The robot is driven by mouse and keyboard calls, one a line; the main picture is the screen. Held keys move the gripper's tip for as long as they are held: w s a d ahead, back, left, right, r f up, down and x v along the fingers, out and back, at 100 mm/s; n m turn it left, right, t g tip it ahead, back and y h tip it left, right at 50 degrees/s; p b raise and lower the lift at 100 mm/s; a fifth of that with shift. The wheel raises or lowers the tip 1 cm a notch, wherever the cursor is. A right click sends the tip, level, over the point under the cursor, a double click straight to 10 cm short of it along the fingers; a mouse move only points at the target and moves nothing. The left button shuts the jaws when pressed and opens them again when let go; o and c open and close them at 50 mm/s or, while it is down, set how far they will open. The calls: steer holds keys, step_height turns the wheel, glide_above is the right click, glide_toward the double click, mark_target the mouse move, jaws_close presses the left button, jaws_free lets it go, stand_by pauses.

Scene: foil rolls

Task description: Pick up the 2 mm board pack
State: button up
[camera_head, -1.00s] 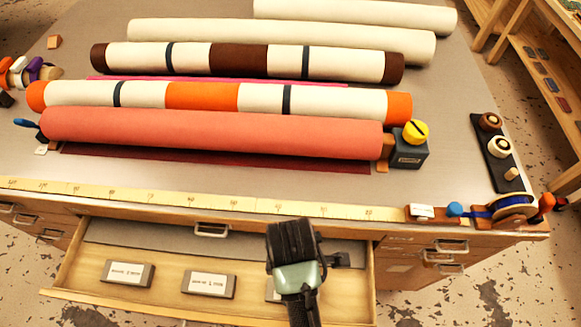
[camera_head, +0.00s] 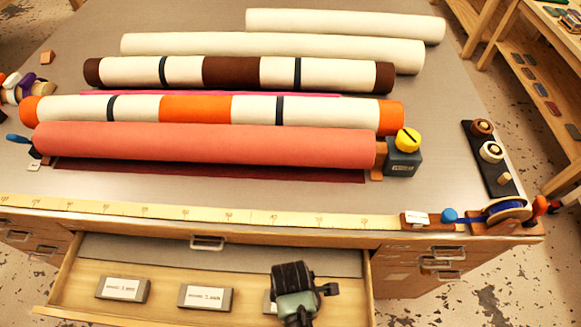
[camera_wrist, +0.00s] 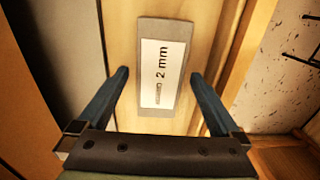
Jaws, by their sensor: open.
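The 2 mm board pack (camera_wrist: 163,65) is a grey slab with a white label reading "2 mm". It lies in the open drawer, and in the wrist view it sits between my two fingers. My gripper (camera_wrist: 159,76) is open, one dark finger on each long side, with gaps showing. I cannot tell if the fingertips have come down to the pack's height. In the head view my gripper (camera_head: 294,290) is over the drawer's right part and hides most of a pack (camera_head: 269,302) under it.
Two other labelled packs, left (camera_head: 122,289) and middle (camera_head: 206,298), lie in the wooden drawer (camera_head: 64,285). The drawer's right wall is close to my gripper. The tabletop above holds several rolls, including a coral one (camera_head: 205,144), and a measuring tape (camera_head: 180,212) along its edge.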

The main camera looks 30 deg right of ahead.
steer(key=c, duration=1.5)
steer(key=shift+r, duration=0.15)
